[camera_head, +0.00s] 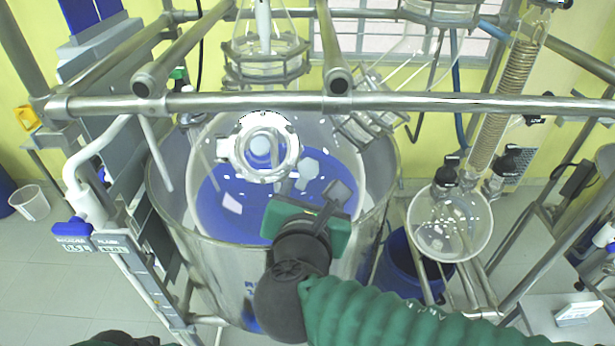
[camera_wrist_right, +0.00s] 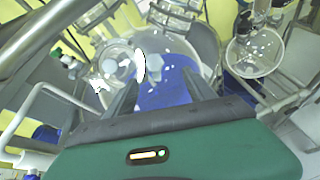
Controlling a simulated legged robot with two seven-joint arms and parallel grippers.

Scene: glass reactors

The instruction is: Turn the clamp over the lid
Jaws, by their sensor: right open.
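The clamp (camera_head: 222,149) is a pale metal ring with a lug on its left side, around the round lid (camera_head: 260,148) on top of the glass vessel. In the right wrist view the clamp (camera_wrist_right: 98,84) is left of the fingers, partly washed out by glare. My right gripper (camera_head: 314,190) is open, just below and right of the clamp in the head view. Its two fingers (camera_wrist_right: 160,90) stand apart in the wrist view with nothing between them. They look clear of the clamp, but the depth gap is hard to judge. My left gripper is out of view.
The glass vessel with blue inside sits in a steel drum (camera_head: 215,270). A round glass flask (camera_head: 450,225) hangs at the right. A white bent pipe (camera_head: 90,165) stands at the left.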

